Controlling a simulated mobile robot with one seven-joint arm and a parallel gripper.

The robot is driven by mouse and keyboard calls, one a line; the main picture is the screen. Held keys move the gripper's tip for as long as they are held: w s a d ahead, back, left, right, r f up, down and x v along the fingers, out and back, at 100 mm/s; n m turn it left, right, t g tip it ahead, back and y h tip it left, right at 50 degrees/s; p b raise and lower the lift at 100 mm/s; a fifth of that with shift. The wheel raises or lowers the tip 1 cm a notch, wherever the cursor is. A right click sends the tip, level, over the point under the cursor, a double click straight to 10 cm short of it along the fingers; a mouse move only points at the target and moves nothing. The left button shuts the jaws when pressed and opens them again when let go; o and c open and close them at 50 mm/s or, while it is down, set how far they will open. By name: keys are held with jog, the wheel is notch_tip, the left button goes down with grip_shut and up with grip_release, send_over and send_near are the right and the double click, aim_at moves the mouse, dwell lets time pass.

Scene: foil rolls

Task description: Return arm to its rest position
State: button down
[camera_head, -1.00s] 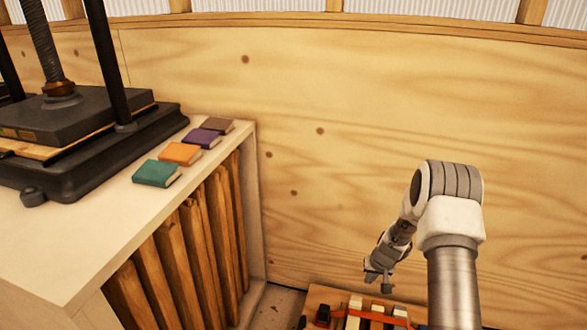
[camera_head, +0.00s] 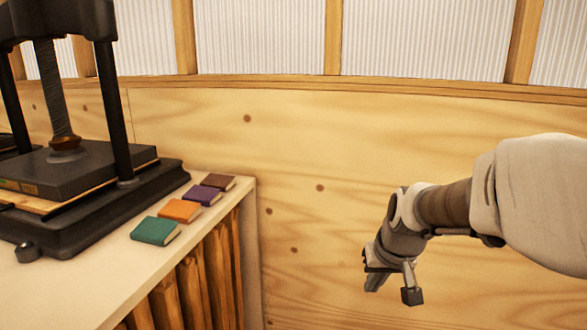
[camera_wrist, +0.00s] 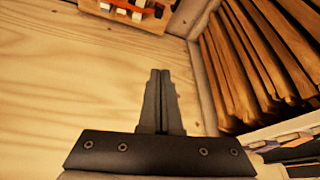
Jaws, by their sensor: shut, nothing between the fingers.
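My arm reaches in from the right edge of the head view, bent, in front of the plywood wall. My gripper (camera_head: 392,287) hangs at its end, pointing down and apart from everything around it. In the wrist view my gripper (camera_wrist: 160,74) shows its two fingers together, shut, with nothing held. The plywood wall (camera_wrist: 60,75) fills the left of that view.
A cream cabinet (camera_head: 95,270) with wooden boards (camera_head: 190,285) inside stands at the left. On it are a black screw press (camera_head: 85,165) and several small books, a teal one (camera_head: 156,231) nearest. In the wrist view a wooden tray (camera_wrist: 120,15) of items shows at the top.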

jog(key=s+a+r+t, duration=0.1)
jog(key=s+r, duration=0.2)
jog(key=s, duration=0.7)
jog(key=s+r, duration=0.3)
jog(key=s, duration=0.7)
notch_tip(320, 180, up, 23)
jog(key=p, duration=2.3)
jog(key=shift+w+a+h, duration=0.2)
jog(key=shift+h, duration=0.1)
